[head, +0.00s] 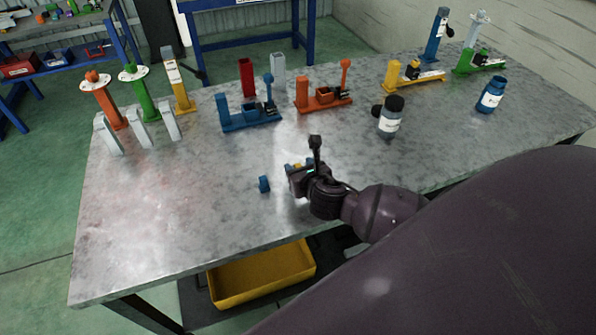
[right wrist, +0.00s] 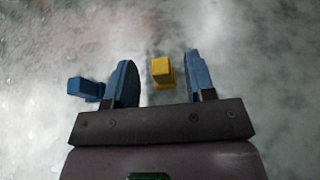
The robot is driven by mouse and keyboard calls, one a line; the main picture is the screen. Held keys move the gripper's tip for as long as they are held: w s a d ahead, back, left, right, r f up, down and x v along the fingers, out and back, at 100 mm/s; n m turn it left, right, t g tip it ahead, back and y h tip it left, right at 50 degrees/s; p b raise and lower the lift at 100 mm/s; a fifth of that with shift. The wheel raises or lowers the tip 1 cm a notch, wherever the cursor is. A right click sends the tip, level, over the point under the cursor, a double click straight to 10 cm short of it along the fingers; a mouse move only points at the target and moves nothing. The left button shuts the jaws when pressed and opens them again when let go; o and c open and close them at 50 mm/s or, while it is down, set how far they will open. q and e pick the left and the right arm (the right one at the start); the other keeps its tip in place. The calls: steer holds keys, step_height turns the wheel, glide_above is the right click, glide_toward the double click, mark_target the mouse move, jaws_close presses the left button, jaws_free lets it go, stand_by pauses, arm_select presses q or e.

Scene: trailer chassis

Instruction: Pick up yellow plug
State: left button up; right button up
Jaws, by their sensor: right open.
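The yellow plug (right wrist: 162,72) is a small block on the metal table, seen between my right gripper's two blue fingers in the right wrist view. A small bit of the yellow plug (head: 297,166) shows beside the gripper in the head view; the rest is hidden. My right gripper (right wrist: 160,82) is open, with a gap on each side of the plug. In the head view the right gripper (head: 299,166) is low over the middle of the table. How far its fingertips are above the table is unclear. My left gripper is not in view.
A blue plug (head: 264,184) lies just left of the gripper. Blue (head: 250,119) and orange (head: 322,103) fixtures stand behind it. The table's front left is clear. A yellow bin (head: 262,276) is below.

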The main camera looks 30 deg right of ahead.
mark_target(297, 164)
steer(key=shift+x, duration=2.2)
steer(key=c, duration=0.9)
jaws_close()
